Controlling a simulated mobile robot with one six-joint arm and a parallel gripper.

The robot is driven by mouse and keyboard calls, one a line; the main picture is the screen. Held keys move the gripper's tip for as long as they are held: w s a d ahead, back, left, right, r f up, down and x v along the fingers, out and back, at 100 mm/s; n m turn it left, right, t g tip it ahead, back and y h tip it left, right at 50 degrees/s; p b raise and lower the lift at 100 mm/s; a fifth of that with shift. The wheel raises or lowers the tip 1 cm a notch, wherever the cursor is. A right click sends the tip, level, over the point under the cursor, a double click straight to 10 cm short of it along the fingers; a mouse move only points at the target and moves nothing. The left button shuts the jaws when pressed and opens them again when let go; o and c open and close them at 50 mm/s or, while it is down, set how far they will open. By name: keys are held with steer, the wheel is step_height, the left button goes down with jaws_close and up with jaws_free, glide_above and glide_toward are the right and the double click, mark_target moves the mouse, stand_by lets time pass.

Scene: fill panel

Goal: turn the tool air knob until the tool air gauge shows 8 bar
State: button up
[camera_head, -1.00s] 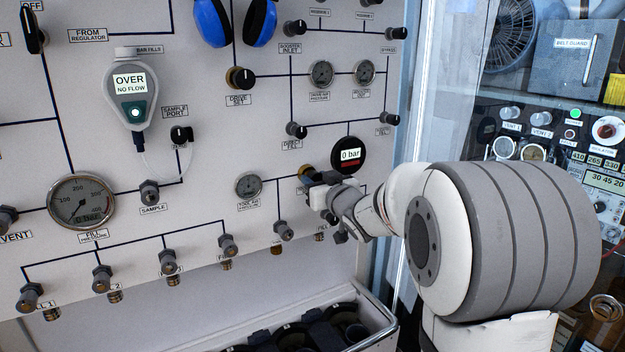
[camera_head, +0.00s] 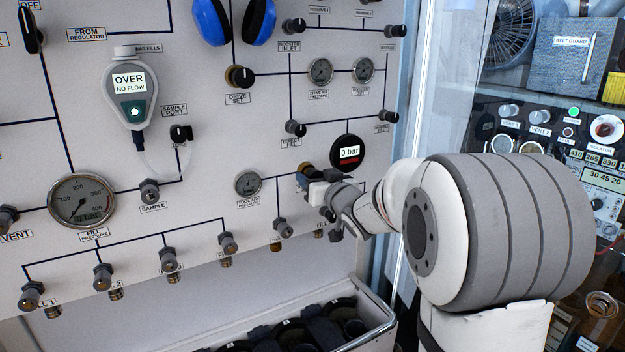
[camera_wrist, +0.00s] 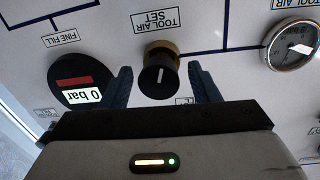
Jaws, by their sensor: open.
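The tool air knob (camera_wrist: 160,78), black with a brass collar, sits below the upside-down TOOL AIR SET label in the wrist view. My gripper (camera_wrist: 161,84) is open, with one blue finger on each side of the knob and a visible gap to each. In the head view my gripper (camera_head: 306,180) is at the panel and mostly covers the knob. The tool air gauge (camera_wrist: 292,45) is a round dial at the wrist view's right edge, upside down; its reading is too small to tell surely. It also shows in the head view (camera_head: 248,184), left of my gripper.
A black round display (camera_head: 347,153) reading 0 bar is just above my gripper; it also shows left of the fingers in the wrist view (camera_wrist: 80,82). A hose fitting (camera_head: 283,228) is below left. A bin of dark items (camera_head: 385,322) stands below the panel.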

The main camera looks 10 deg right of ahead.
steer(key=v, duration=0.7)
steer(key=shift+s+b, duration=0.35)
steer(key=shift+s, duration=0.05)
steer(key=shift+f, duration=0.1)
stand_by(1.8)
